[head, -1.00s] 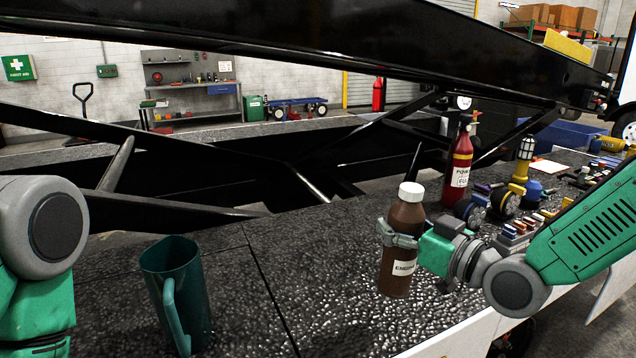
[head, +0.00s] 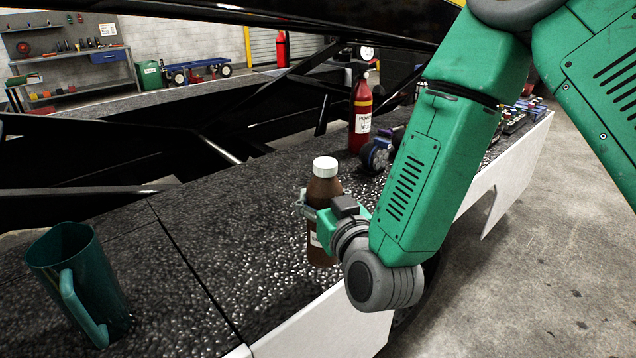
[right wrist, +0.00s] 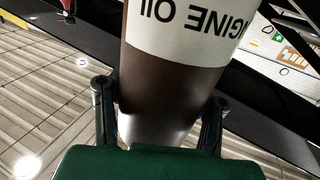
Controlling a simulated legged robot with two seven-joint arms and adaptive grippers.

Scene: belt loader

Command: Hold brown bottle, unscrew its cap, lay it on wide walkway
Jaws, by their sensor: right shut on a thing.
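The brown bottle (head: 326,191) stands upright with its white cap (head: 325,167) on top, over the dark walkway (head: 215,235). I cannot tell whether its base touches the walkway. My right gripper (head: 312,204) is shut around the bottle's upper body from the right. In the right wrist view the bottle (right wrist: 165,80) fills the space between the two fingers (right wrist: 160,105), with its label upside down, reading part of "ENGINE OIL". My left gripper is not in view.
A teal jug (head: 85,280) stands on the walkway at the left. A red spray bottle (head: 361,112) and a caster wheel (head: 377,153) stand behind the brown bottle. Black loader beams (head: 290,100) run behind the walkway. The walkway between jug and bottle is clear.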

